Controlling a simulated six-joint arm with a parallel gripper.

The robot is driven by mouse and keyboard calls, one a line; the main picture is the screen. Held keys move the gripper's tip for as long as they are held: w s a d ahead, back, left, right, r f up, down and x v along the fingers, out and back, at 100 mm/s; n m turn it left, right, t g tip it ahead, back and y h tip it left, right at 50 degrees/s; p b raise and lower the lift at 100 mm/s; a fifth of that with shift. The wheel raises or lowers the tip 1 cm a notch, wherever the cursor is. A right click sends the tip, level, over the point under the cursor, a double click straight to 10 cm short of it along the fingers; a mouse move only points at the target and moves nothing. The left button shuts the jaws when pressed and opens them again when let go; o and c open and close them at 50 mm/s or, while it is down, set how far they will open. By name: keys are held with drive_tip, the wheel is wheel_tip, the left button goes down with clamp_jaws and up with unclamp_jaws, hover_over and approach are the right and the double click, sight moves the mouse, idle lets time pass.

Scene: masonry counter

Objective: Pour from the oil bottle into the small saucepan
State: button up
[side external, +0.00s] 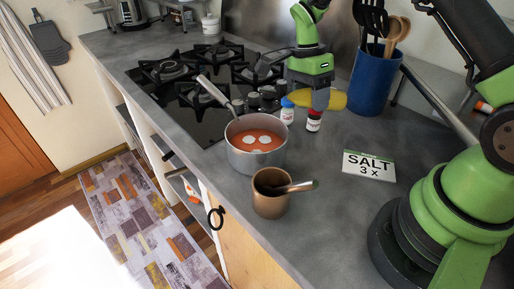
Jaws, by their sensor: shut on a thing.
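The fingertips are hard to make out.
A card reading "SALT 3 x" (369,166) is at right. A blue utensil holder (371,84) and black hob (191,108) stand behind.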

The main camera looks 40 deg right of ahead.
drive_tip(key=shift+d+f+g+h+p, duration=0.15)
drive_tip(key=shift+f+g+h+p, duration=0.15)
drive_tip(key=shift+f+h+p, duration=0.45)
idle(2.0)
drive_tip(key=shift+s+r+g+h, duration=0.1)
drive_tip(key=shift+r+g+h, duration=0.2)
drive_tip(key=shift+h, duration=0.35)
idle(2.0)
drive_tip(key=shift+f, duration=0.1)
